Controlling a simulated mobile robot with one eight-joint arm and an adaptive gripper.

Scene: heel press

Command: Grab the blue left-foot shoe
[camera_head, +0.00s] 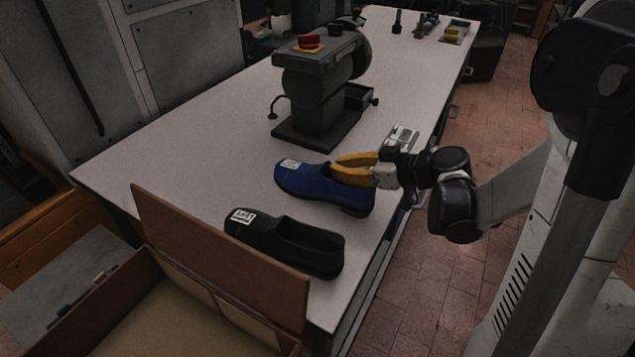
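The blue shoe (298,182) lies on the white table, sole down, with its toe to the left and its heel to the right. A white label sits on its toe. My gripper (336,165) has two yellow fingers and reaches in from the right at the shoe's opening. The fingers show a gap between them along their length, and their tips are at the shoe's upper far edge. Whether they touch or clamp the shoe wall cannot be made out. A black shoe (285,240) with a white label lies nearer the front, apart from the gripper.
A dark press machine (318,95) with a red button (309,42) stands behind the blue shoe on the table (190,145). An open cardboard box (215,265) is at the front left. Small tools and a yellow item (452,34) lie at the table's far end.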

